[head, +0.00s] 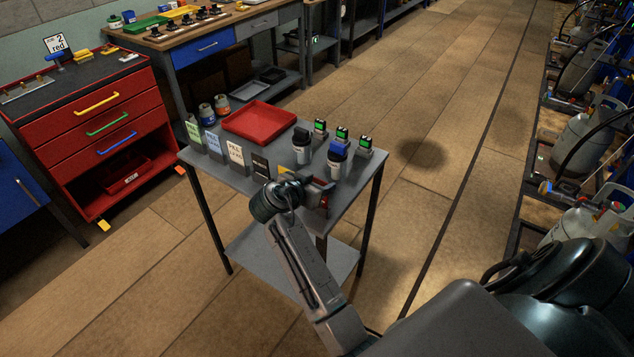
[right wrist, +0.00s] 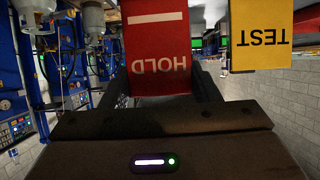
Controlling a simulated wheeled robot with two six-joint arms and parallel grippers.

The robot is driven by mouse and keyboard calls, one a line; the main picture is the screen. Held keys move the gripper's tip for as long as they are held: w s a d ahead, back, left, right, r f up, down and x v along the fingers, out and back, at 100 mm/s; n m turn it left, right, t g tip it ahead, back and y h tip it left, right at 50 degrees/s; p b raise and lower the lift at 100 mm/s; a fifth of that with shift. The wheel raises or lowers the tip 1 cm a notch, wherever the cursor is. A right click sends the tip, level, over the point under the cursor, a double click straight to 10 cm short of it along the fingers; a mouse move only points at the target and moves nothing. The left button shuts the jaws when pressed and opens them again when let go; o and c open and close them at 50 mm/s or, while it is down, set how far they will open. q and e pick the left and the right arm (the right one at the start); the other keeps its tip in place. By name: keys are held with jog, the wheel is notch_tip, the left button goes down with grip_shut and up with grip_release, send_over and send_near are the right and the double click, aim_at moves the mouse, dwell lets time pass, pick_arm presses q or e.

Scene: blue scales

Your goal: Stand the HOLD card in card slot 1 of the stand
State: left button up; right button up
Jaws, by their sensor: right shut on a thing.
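The red HOLD card (right wrist: 157,50) is between the fingers of my right gripper (right wrist: 160,100) and looks upside down in the right wrist view. My right gripper is shut on it; in the head view, the gripper (head: 316,192) is over the near corner of the grey table, with a bit of red showing at its fingers. A yellow TEST card (right wrist: 261,38) is to the right of the HOLD card in the right wrist view, apart from it. I cannot make out the stand or slot 1 clearly; the gripper covers that corner. My left gripper is not in view.
Several label cards, one reading as pale green (head: 194,134), line the left edge of the grey table (head: 262,137). A red tray (head: 259,122) is at the back. Cups (head: 301,147) and small green-screened devices (head: 341,134) stand on the right.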

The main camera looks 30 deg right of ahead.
jog(key=shift+f+b, duration=0.8)
jog(key=shift+f, duration=0.1)
jog(key=o, duration=1)
jog(key=shift+o, duration=0.2)
